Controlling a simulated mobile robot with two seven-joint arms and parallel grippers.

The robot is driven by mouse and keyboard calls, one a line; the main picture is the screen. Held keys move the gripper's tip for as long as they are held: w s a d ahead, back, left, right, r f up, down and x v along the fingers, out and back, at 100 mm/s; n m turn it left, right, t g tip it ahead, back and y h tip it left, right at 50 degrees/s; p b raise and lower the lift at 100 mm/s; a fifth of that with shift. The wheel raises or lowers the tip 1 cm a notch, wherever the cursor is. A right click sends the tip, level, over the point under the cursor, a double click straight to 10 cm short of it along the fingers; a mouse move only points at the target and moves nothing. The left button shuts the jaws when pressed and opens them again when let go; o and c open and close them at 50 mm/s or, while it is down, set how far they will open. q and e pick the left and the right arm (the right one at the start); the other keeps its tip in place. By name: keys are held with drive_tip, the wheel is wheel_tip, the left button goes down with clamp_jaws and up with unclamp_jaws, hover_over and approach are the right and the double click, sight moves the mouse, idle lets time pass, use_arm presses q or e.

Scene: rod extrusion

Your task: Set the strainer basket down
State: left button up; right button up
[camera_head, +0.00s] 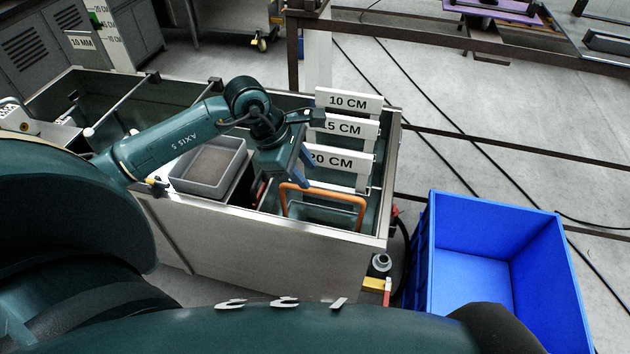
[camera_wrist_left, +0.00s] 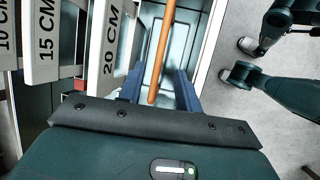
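The strainer basket's orange handle (camera_head: 322,191) stands up in the right end of the water tank (camera_head: 270,228). The basket body below it is mostly hidden by the tank wall. In the wrist view the orange handle (camera_wrist_left: 160,58) runs between the two blue fingers. My left gripper (camera_head: 303,180) points down at the handle; in the wrist view the left gripper (camera_wrist_left: 158,92) is open, with a gap on each side of the handle. Whether the basket rests on the tank floor cannot be told. My right gripper is out of view.
Signs reading 10 CM (camera_head: 348,101), 15 CM (camera_head: 349,128) and 20 CM (camera_head: 340,159) stand behind the handle. A grey tray (camera_head: 209,166) sits left of it on the tank. An empty blue crate (camera_head: 490,215) stands on the floor at right.

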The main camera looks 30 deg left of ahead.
use_arm(q)
drive_tip(key=s+d+r+n+t+h, duration=0.3)
drive_tip(key=d+r+n+t+h, duration=0.15)
drive_tip(key=d+n+h, duration=0.4)
drive_tip(key=s+d+r+n+t+h, duration=0.3)
drive_tip(key=d+r+n+h, duration=0.2)
drive_tip(key=d+n, duration=0.5)
drive_tip(key=a+f+n+t+y, duration=0.3)
drive_tip(key=f+n+y, duration=0.15)
drive_tip(key=n, duration=0.65)
drive_tip(key=a+f+n+t+y, duration=0.35)
drive_tip(key=n+y, duration=0.25)
drive_tip(key=n, duration=0.6)
drive_tip(key=s+d+f+n+g+y, duration=0.1)
drive_tip(key=s+f+n+g+y, duration=0.1)
drive_tip(key=s+f+n+g, duration=0.3)
wheel_tip(320, 180, down, 4)
drive_tip(key=s+n, duration=0.2)
drive_tip(key=n, duration=0.1)
drive_tip(key=shift+s+d+f, duration=0.15)
drive_tip(key=shift+s+f, duration=0.05)
drive_tip(key=shift+f, duration=0.05)
